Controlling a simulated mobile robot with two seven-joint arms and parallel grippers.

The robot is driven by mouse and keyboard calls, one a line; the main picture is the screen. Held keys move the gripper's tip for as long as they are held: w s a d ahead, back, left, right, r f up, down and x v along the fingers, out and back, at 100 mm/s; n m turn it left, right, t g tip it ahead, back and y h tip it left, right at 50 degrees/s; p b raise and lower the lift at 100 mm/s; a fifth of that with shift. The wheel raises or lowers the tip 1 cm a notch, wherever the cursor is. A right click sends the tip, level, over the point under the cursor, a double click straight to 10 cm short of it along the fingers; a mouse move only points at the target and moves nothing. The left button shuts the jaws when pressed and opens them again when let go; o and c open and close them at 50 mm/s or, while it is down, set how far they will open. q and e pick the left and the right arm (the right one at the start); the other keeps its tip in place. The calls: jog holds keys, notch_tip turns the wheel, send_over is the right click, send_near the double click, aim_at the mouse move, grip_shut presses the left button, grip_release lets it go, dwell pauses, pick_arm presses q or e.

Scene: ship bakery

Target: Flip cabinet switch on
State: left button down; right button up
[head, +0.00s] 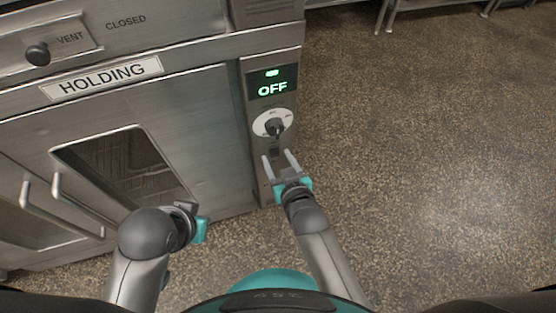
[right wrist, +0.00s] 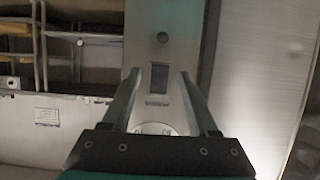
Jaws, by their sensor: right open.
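The holding cabinet (head: 215,110) has a narrow control panel on its right side. A green display there reads OFF (head: 272,89). Below it is a round white dial with a dark knob (head: 275,127). A small dark rocker switch (head: 274,152) sits under the dial; it also shows in the right wrist view (right wrist: 159,75). My right gripper (head: 279,157) is open and empty in front of the panel. In the right wrist view its fingers (right wrist: 160,80) flank the switch; contact cannot be told. My left gripper (head: 196,222) is low before the cabinet door, its fingers mostly hidden.
The cabinet door has a dark window (head: 125,167) and a bar handle (head: 75,210) at left. A vent knob (head: 38,54) sticks out at the upper left. The speckled floor (head: 430,150) to the right is clear. Metal legs stand at the back.

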jog(key=shift+c, duration=0.3)
grip_shut()
dwell(0.3)
